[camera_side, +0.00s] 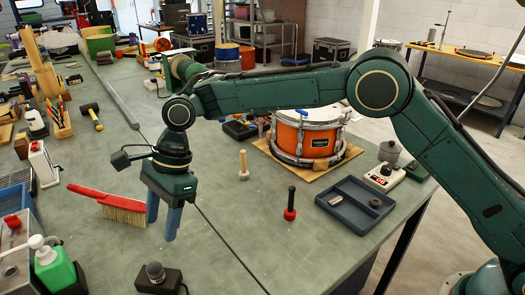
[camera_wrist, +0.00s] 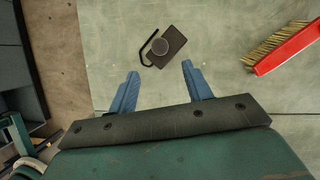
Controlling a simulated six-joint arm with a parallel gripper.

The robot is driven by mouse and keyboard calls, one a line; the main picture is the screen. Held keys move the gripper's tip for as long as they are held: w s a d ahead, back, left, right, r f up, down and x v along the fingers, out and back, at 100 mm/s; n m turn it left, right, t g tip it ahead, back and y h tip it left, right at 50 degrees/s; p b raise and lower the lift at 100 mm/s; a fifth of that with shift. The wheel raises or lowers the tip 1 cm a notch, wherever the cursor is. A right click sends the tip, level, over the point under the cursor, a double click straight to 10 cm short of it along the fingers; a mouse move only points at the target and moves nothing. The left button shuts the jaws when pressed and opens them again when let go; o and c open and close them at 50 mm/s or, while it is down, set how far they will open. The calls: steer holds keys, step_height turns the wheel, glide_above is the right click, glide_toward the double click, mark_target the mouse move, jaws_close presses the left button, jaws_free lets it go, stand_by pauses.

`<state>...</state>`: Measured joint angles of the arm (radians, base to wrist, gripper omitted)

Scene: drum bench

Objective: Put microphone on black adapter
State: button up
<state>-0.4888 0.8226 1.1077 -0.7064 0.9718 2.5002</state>
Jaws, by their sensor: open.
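The black adapter (camera_side: 172,284) is a small dark box with a cable, near the front edge of the bench in the side view. A dark grey round-topped piece (camera_side: 155,271), which looks like the microphone, stands on it. In the wrist view the adapter (camera_wrist: 176,37) lies past my fingertips, with the round grey top of the microphone (camera_wrist: 160,46) over it. My gripper (camera_side: 161,230) points down with its blue fingers apart and empty, above and behind the adapter. The fingers also show in the wrist view (camera_wrist: 160,70), with bare bench between them. Nothing touches them.
A red-handled brush (camera_side: 110,203) lies left of my gripper. A green bottle (camera_side: 54,265) stands at the front left. A black and red upright piece (camera_side: 290,204), a wooden peg (camera_side: 243,165), a blue-grey tray (camera_side: 355,204) and an orange drum (camera_side: 308,139) stand to the right. The bench between is clear.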

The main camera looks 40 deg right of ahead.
steer(key=shift+r, duration=0.1)
stand_by(0.5)
steer(key=s+d+r+n+t+h, duration=0.15)
steer(key=s+d+r+n, duration=0.25)
steer(key=d+r, duration=0.55)
steer(key=s+d+r+n+t+y, duration=0.15)
steer(key=s+d+r+n, duration=0.35)
steer(key=d, duration=0.7)
steer(key=s+d+f+n+t+h, duration=0.1)
steer(key=s+d+n+h, duration=0.1)
steer(key=s+d, duration=0.6)
steer(key=s+d+f+n+t+h, duration=0.1)
steer(key=s+d+n, duration=0.3)
steer(key=s+d, duration=0.4)
steer(key=s+t+h, duration=0.1)
steer(key=s, duration=0.4)
steer(key=shift+d+f+n, duration=0.35)
steer(key=shift+f+n, duration=0.05)
steer(key=shift+w, duration=0.1)
